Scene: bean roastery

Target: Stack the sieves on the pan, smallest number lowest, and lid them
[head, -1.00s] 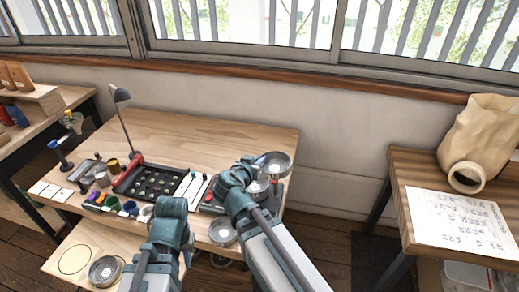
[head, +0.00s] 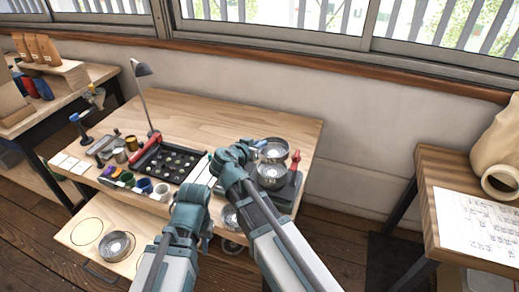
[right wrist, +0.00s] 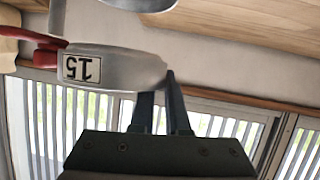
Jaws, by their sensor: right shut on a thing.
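My right gripper (head: 252,146) is shut on the rim of a round metal sieve (head: 272,150) and holds it up at the back right of the bench. In the right wrist view this sieve (right wrist: 105,66) carries the label 15, upside down in the picture. Another round metal vessel (head: 271,177) sits below and in front of it, by a red and grey device. A metal sieve or pan (head: 117,246) lies on the low front board. A further round metal piece (head: 230,217) shows partly behind my right arm. My left gripper (head: 190,207) is over the front edge; its fingers are hidden.
A black tray of round cups (head: 172,161) and a lamp (head: 147,95) stand on the bench (head: 230,108). Small colored cups (head: 143,185) line its front edge. The low board has an empty drawn circle (head: 86,232).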

